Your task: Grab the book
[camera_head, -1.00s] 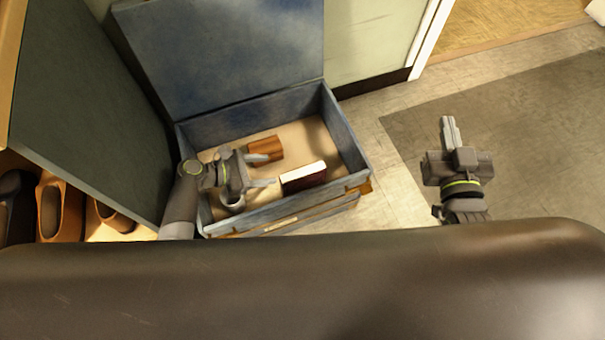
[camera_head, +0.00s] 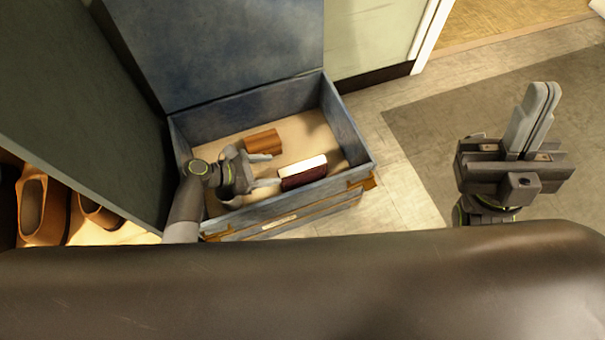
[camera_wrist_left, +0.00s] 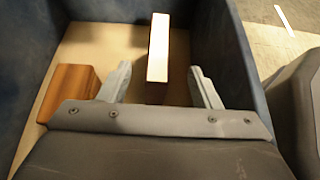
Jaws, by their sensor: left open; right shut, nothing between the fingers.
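A dark red book (camera_head: 303,178) with a pale page edge stands inside an open blue chest (camera_head: 349,132), near its front right wall. It also shows in the left wrist view (camera_wrist_left: 158,50), page edge up, ahead of and between the two fingers in the picture. My left gripper (camera_head: 265,170) is inside the chest, open, its fingers pointing at the book from the left. I cannot tell whether the fingers overlap the book's sides. My right gripper (camera_head: 534,115) is shut and empty, raised over the floor to the right of the chest.
A wooden block (camera_head: 263,141) lies in the chest behind my left gripper; it also shows in the left wrist view (camera_wrist_left: 68,90). The chest's raised lid (camera_head: 220,50) stands behind. A dark green panel (camera_head: 80,110) and brown shoes (camera_head: 42,205) are at the left. Floor at the right is free.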

